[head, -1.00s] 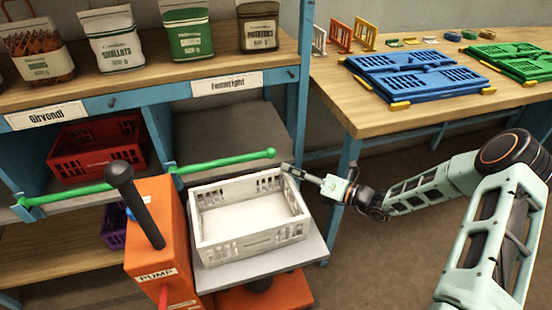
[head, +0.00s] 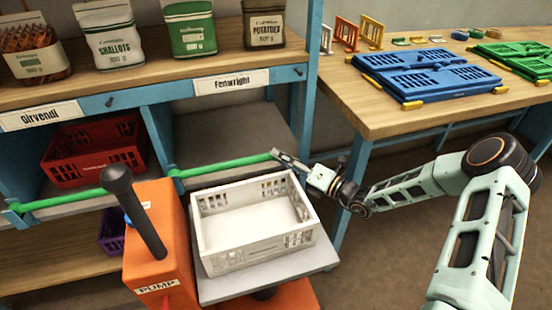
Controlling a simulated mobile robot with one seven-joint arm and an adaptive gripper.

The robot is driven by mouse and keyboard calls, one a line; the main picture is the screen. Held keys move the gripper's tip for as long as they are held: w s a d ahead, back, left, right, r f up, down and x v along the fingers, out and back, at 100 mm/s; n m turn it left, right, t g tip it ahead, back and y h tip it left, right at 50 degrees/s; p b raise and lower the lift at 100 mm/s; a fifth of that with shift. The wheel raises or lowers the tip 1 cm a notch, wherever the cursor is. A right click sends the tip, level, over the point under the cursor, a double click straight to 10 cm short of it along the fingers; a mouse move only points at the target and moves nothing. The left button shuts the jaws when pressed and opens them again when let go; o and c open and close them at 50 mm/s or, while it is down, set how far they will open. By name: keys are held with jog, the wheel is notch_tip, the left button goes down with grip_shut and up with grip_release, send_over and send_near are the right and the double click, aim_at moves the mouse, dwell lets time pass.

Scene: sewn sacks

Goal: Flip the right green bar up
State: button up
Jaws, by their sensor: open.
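The right green bar (head: 222,164) lies nearly level across the front of the right-hand bay, rising slightly toward its right end. Its left end meets a blue bracket on the post between the bays. My gripper (head: 280,156) is open at the bar's right end, reaching in from the right. The fingertips overlap the bar's end in the picture; I cannot tell whether they touch it or straddle it. The left green bar (head: 62,200) lies across the left bay, partly hidden by the black pump handle.
A white crate (head: 205,247) on the orange pump lift's (head: 160,240) platform stands just below my gripper. A red crate (head: 92,160) sits in the left bay; the right bay looks empty. A wooden table (head: 385,120) with folded blue crates (head: 425,70) stands behind my arm.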

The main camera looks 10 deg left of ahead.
jog(key=shift+w+a, duration=0.2)
jog(key=shift+a, duration=0.1)
grip_shut()
